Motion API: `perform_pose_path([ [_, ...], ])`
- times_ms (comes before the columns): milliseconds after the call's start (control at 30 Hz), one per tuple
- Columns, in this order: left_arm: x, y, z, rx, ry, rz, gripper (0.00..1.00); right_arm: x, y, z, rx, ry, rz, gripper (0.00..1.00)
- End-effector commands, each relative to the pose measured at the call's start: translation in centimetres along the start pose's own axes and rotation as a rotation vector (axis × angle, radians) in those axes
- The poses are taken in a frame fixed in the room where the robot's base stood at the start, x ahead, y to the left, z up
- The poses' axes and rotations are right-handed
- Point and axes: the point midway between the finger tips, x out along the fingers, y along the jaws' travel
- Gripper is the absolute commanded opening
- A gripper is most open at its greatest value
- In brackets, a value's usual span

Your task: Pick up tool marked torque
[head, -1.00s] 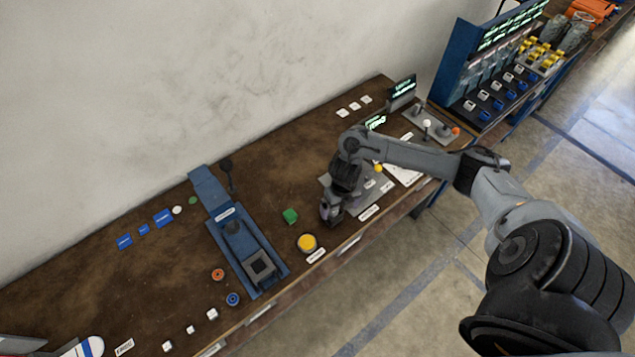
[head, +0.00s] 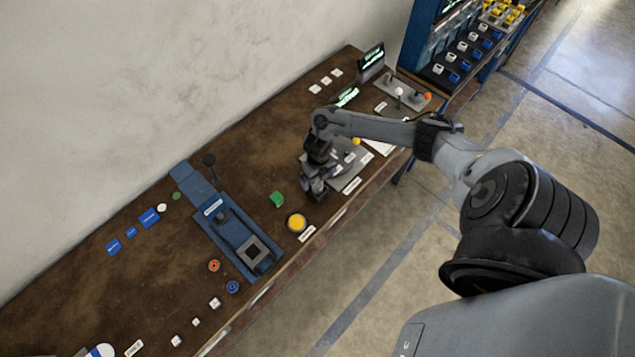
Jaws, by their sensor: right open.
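My right gripper (head: 315,192) is open above the wooden bench, at the left end of a grey plate (head: 352,179). Its fingers are small and dark here, and nothing shows held between them. The gripper and wrist hide part of the plate. A yellow ball (head: 356,141) and small white labels show at the plate. The label print is too small to read, so I cannot tell which thing is the tool marked torque. My left gripper is not in view.
A blue press-like fixture (head: 231,228) stands further left. Small screens (head: 370,61) and a plate with knobs (head: 406,96) stand at the far end.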

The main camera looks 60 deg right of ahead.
Motion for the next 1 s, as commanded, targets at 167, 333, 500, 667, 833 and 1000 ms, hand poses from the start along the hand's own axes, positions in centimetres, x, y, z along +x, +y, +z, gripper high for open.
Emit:
perform_pose_path([
  [167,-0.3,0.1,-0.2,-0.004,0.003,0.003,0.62,2.1,0.2,0.1,0.002,0.002,0.002,1.00],
  [333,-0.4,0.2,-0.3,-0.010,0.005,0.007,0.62,2.9,0.1,0.2,0.001,-0.001,0.001,1.00],
  [500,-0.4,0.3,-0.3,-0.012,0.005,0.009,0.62,3.0,0.1,0.2,-0.001,-0.001,0.000,1.00],
  [667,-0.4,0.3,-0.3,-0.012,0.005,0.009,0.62,2.9,0.1,0.2,0.000,-0.001,0.000,0.82],
  [833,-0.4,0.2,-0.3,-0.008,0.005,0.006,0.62,2.9,0.1,0.2,0.000,-0.001,0.000,0.56],
  [1000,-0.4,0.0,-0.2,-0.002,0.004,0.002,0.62,2.9,0.1,0.2,0.000,-0.002,0.001,0.49],
])
